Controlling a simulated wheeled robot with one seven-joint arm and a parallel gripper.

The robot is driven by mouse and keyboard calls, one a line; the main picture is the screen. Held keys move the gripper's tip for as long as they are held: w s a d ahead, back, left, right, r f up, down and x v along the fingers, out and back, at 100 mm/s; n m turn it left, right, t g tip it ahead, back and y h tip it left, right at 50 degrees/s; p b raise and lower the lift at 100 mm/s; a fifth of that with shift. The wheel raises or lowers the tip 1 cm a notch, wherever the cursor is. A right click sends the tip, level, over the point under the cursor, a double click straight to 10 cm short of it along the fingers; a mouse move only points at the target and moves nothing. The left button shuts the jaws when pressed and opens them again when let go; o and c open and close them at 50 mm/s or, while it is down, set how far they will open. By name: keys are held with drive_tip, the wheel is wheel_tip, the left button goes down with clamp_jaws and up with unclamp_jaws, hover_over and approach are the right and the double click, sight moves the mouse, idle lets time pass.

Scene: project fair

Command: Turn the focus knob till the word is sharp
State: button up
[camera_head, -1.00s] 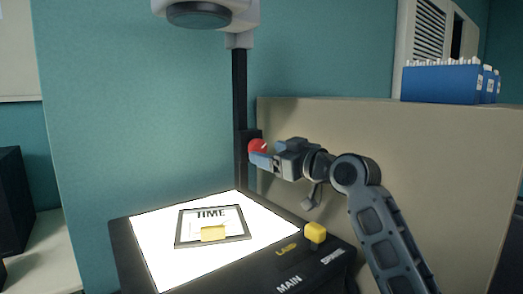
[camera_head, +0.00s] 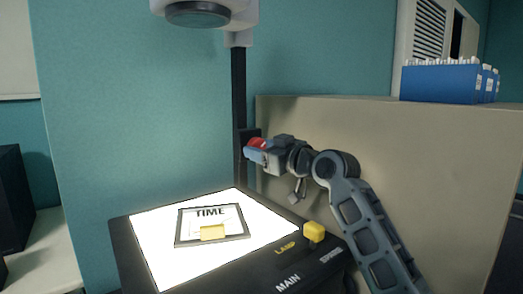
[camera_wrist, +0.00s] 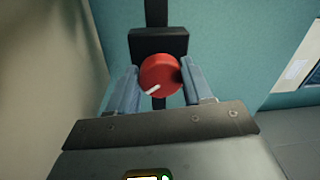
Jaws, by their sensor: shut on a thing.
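The red focus knob (camera_head: 258,142) sits on a black carriage on the projector's upright post (camera_head: 239,90). My gripper (camera_head: 258,154) reaches it from the right. In the wrist view my gripper (camera_wrist: 157,85) has a blue finger on each side of the knob (camera_wrist: 160,75) and is shut on it. The knob's white mark points to the lower left there. The overhead projector's lit stage (camera_head: 160,250) bears a framed slide (camera_head: 240,236) with the word TIME and a yellow tab. The projected word is not in view.
The projector head (camera_head: 197,14) hangs above the stage. A yellow lamp switch (camera_head: 314,232) stands on the stage's front edge below my arm. A beige partition (camera_head: 400,130) is behind my arm, with blue boxes (camera_head: 440,83) on top.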

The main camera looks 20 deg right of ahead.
drive_tip(key=c, duration=0.3)
drive_tip(key=m+p, duration=0.1)
drive_tip(key=m, duration=0.4)
drive_tip(key=shift+a+m, duration=0.1)
drive_tip(key=shift+m, duration=0.2)
drive_tip(key=o, duration=1)
